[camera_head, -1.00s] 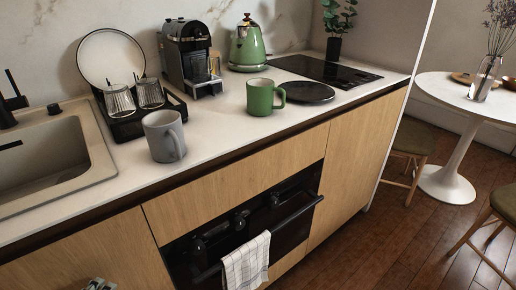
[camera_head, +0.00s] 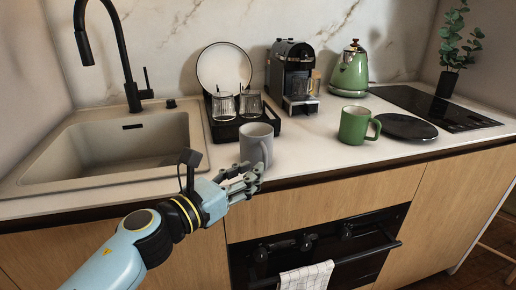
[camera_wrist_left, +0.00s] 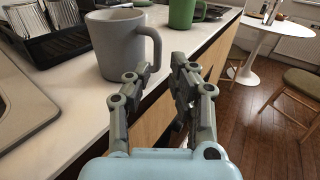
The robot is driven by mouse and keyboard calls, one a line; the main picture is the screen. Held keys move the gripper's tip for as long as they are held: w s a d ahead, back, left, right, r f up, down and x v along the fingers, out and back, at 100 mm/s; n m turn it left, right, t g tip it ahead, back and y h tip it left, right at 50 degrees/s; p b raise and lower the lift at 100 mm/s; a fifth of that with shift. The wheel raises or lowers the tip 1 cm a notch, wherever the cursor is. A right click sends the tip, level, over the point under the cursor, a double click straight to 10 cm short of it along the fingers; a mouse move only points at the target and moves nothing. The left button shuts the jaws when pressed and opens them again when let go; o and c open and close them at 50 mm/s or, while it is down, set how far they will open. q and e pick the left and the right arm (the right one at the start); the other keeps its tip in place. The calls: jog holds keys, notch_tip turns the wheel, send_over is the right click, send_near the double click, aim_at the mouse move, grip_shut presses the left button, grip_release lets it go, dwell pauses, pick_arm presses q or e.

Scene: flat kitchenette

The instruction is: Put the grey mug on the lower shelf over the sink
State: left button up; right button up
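The grey mug (camera_head: 257,144) stands upright on the counter, just right of the sink and in front of the dish rack. In the left wrist view the mug (camera_wrist_left: 115,45) shows large, with its handle on the right side. My left gripper (camera_head: 252,177) is just in front of the mug, near the counter's front edge. In the left wrist view its fingers (camera_wrist_left: 160,75) are spread apart with nothing between them, close to the handle side of the mug. The sink (camera_head: 110,150) is at the left. No shelf shows in these frames. My right gripper is not in view.
A black dish rack (camera_head: 228,131) with two glasses and a white plate stands behind the mug. A green mug (camera_head: 355,125), coffee machine (camera_head: 293,75) and green kettle (camera_head: 350,70) stand to the right. A black faucet (camera_head: 128,60) rises behind the sink.

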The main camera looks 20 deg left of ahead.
aim_at(258, 150)
pick_arm(q)
jog(key=x, duration=0.4)
jog(key=shift+w+p, duration=0.3)
jog(key=shift+w, duration=0.1)
jog(key=shift+r, duration=0.1)
jog(key=shift+c, duration=0.2)
grip_shut()
